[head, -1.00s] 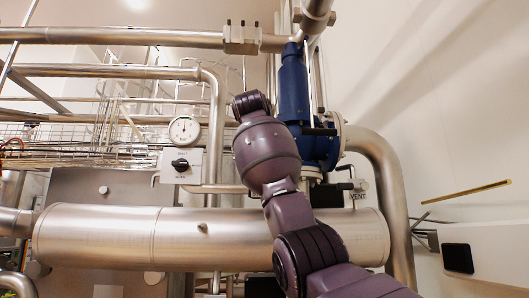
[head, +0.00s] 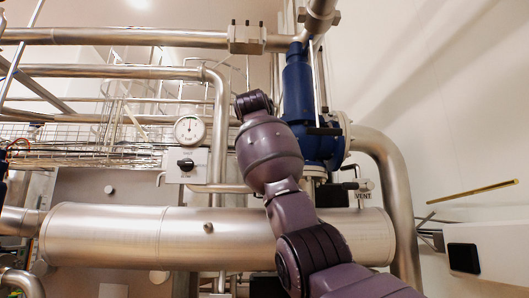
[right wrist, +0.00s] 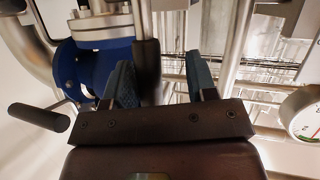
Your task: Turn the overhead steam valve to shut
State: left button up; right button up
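A blue valve body (head: 298,88) stands on the pipework right of centre in the head view, with a dark lever grip (head: 323,131) across its lower part. My right arm reaches up in front of it; its gripper is hidden behind the wrist there. In the right wrist view my right gripper (right wrist: 160,82) has its two blue-grey fingers apart. A dark upright grip (right wrist: 147,70) shows between them, nearer the left finger; I cannot tell whether they touch. The blue valve flange (right wrist: 78,70) is left of the fingers. My left gripper is not in view.
A gauge (head: 189,129) above a black knob (head: 186,165) is left of my wrist. A black handle (right wrist: 38,117) sticks out at the left of the wrist view. A VENT tag (head: 363,194) hangs near the valve. A large steel pipe (head: 130,236) crosses below.

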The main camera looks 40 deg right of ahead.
jog(key=b+v, duration=0.2)
jog(key=v, duration=0.9)
jog(key=shift+d, duration=0.1)
dwell(0.5)
